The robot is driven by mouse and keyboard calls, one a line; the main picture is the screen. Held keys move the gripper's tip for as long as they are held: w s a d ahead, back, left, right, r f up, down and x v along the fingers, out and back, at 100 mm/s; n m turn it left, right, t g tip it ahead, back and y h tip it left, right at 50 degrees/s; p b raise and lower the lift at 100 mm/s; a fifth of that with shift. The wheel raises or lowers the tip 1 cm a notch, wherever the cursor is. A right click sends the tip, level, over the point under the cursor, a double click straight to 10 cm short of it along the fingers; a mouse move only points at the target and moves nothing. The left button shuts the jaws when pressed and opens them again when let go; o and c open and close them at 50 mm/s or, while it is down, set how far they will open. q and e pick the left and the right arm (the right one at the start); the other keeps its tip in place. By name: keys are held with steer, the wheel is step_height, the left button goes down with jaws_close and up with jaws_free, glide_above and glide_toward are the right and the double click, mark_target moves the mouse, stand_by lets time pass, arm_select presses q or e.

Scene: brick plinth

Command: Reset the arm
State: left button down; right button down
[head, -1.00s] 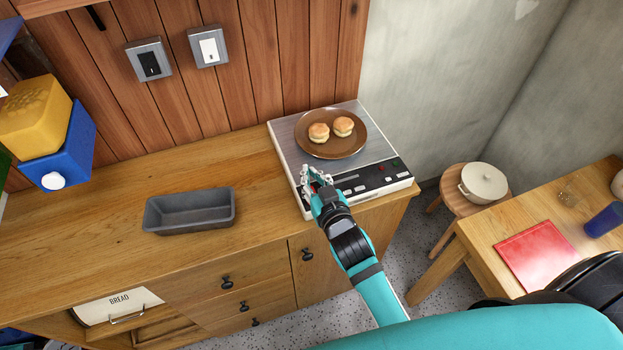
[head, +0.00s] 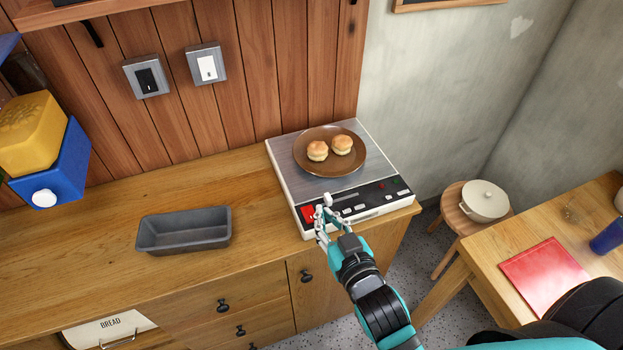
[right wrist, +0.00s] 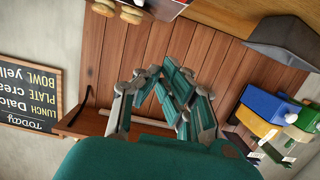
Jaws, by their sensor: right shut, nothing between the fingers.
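My right gripper (head: 324,218) is shut and empty. In the head view it is at the front edge of the white-and-grey scale-like appliance (head: 286,173), near its red button (head: 308,214); I cannot tell whether it touches. A brown plate (head: 304,166) with two small buns (head: 342,144) sits on the appliance. In the right wrist view the gripper fingers (right wrist: 157,72) show against the wooden wall, with the buns (right wrist: 131,14) at the top edge. My left gripper is not in view.
A grey loaf tin (head: 185,230) stands on the wooden counter (head: 100,262). A blue-and-yellow dispenser (head: 48,170) is at the left. A stool with a white pot (head: 485,201) and a table with a red mat (head: 545,275) are at the right. A chalkboard (right wrist: 28,92) shows in the wrist view.

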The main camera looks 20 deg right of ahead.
steer(key=s+d+f+n+g, duration=0.1)
steer(key=s+d+f+g, duration=0.1)
steer(key=s+f+g, duration=0.5)
steer(key=s+d+f+n+g, duration=0.1)
steer(key=s+d+f+g, duration=0.3)
steer(key=s, duration=0.5)
step_height(320, 180, down, 29)
steer(key=s+a+g, duration=0.1)
steer(key=s+g, duration=0.2)
steer(key=s+d+f+b, duration=0.1)
steer(key=s+d+f, duration=0.1)
steer(key=s+f, duration=1.2)
steer(key=shift+s+d+f+g+h, duration=0.2)
steer(key=shift+s+f+g+h, duration=0.15)
steer(key=shift+s, duration=0.35)
